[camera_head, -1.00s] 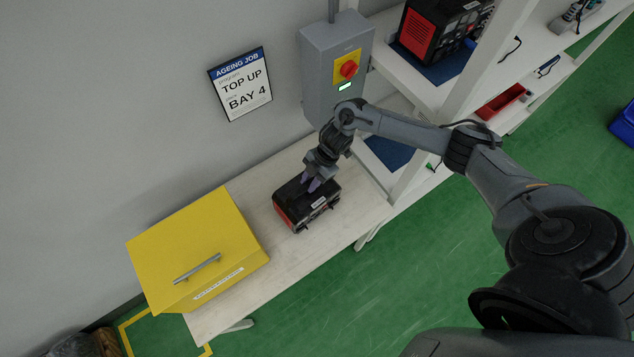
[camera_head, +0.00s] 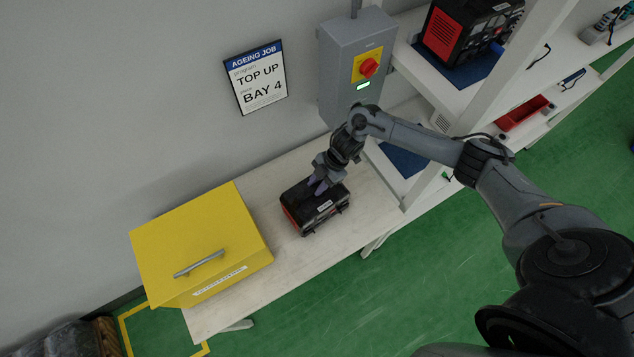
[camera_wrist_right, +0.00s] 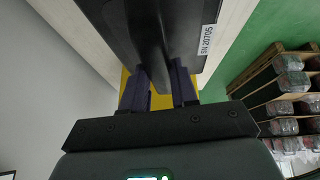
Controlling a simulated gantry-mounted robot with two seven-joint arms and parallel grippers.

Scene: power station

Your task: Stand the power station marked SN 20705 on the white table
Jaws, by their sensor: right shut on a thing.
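The black and red power station (camera_head: 318,211) is at the white table (camera_head: 365,190), over the bare stretch right of the yellow box. It looks upright; I cannot tell whether its base touches the top. My right gripper (camera_head: 317,187) is shut on its top handle. In the right wrist view the fingers (camera_wrist_right: 160,80) close around the handle of the dark power station (camera_wrist_right: 190,25). A white label (camera_wrist_right: 207,40) there, seen turned, appears to read SN 20705. My left gripper is not in view.
A yellow box (camera_head: 200,240) with a grey handle stands on the table's left part. A grey switch box (camera_head: 350,75) with a red knob is on the wall.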

